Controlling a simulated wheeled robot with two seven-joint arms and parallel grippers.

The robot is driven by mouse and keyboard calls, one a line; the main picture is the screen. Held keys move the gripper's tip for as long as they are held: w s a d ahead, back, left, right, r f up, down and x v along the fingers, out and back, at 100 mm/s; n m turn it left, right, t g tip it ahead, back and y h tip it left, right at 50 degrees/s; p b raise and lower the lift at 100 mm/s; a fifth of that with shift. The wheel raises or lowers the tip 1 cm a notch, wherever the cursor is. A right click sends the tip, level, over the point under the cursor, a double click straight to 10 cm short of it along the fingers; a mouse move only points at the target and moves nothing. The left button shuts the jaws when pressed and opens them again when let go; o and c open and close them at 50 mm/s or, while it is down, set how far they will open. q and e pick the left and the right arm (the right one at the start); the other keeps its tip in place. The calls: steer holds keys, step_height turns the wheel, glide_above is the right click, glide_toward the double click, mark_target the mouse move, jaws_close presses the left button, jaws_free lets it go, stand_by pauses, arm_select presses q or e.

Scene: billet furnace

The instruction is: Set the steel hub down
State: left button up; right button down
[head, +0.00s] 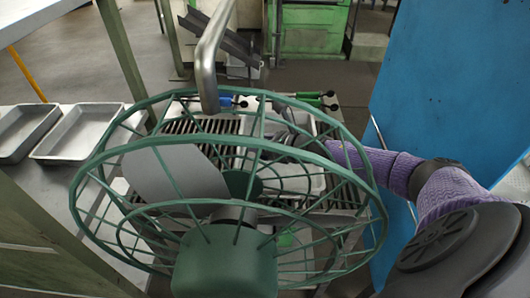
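My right arm comes in from the right in a purple sleeve. Its dark gripper (286,136) is behind the wires of a green fan cage, over the grated work surface. The wires cover its fingertips, so I cannot tell whether it is open, shut or holding something. I cannot make out the steel hub; the fan hides much of the area around the gripper. My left gripper is not in view.
The large green caged fan (225,262) fills the foreground. Behind it are a grated surface (200,127) and a pale tray (312,126). A bent metal pipe (207,65) hangs above. Two metal trays (80,132) (24,131) lie at left. A blue panel (450,90) stands at right.

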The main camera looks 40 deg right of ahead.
step_height(320, 180, down, 4)
steer(key=shift+f+b, duration=0.15)
steer(key=shift+b, duration=0.95)
steer(key=shift+r, duration=0.2)
steer(key=c, duration=0.6)
jaws_free()
steer(key=shift+f, duration=0.2)
steer(key=o, duration=0.5)
steer(key=shift+c, duration=0.2)
steer(key=shift+r, duration=0.1)
steer(key=shift+s+r+p, duration=0.1)
steer(key=shift+r+p, duration=0.1)
steer(key=shift+p, duration=0.1)
steer(key=p+v, duration=0.3)
steer(key=v, duration=0.7)
steer(key=shift+s+r, duration=0.15)
steer(key=shift+s, duration=0.15)
steer(key=shift+s+d+r+p, duration=0.15)
steer(key=shift+s+p, duration=0.25)
steer(key=shift+s, duration=0.15)
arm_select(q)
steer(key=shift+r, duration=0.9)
